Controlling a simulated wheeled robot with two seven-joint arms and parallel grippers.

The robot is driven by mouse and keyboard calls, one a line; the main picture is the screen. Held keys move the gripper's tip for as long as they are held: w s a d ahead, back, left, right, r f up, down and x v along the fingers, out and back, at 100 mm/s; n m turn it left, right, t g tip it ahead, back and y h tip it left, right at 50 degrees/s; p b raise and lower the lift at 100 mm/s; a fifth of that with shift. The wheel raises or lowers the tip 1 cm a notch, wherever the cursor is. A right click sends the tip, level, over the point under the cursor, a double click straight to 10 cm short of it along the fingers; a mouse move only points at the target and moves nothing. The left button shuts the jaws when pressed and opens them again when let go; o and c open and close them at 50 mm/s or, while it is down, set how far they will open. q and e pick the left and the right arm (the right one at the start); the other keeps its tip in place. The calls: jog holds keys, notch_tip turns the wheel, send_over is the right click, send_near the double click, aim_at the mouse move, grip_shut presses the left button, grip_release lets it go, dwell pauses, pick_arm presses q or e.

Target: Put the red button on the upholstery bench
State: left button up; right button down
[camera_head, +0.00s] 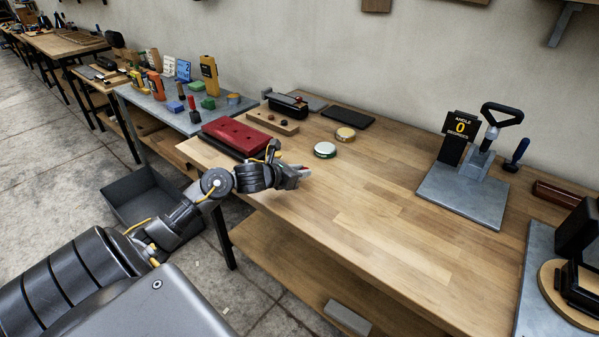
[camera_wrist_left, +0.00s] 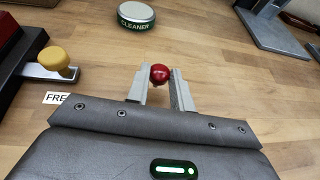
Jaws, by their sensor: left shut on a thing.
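My left gripper (camera_head: 304,172) is shut on the red button (camera_wrist_left: 160,74), a small round glossy piece held between the two fingertips in the left wrist view. In the head view the gripper is over the left part of the wooden bench (camera_head: 370,220), close to its top, and the button is barely visible at the fingertips. The gap between the button and the bench top is hard to judge. The left gripper (camera_wrist_left: 160,88) also shows from behind in the wrist view. My right gripper is not in view.
An angle gauge stand (camera_head: 463,190) stands at right. The bench's middle is clear.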

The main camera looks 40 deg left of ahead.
pick_arm(q)
jog(key=shift+f, duration=0.6)
jog(key=o, duration=0.6)
jog(key=shift+o, duration=1.8)
jog(key=shift+r, duration=0.35)
jog(key=v, duration=0.4)
jog(key=shift+s+a+f+b, duration=0.1)
jog(key=shift+s+b, duration=0.2)
jog(key=shift+s, duration=0.1)
jog(key=v, duration=0.5)
jog(key=shift+s, duration=0.3)
jog(key=shift+s+r, duration=0.55)
jog(key=shift+s, duration=0.15)
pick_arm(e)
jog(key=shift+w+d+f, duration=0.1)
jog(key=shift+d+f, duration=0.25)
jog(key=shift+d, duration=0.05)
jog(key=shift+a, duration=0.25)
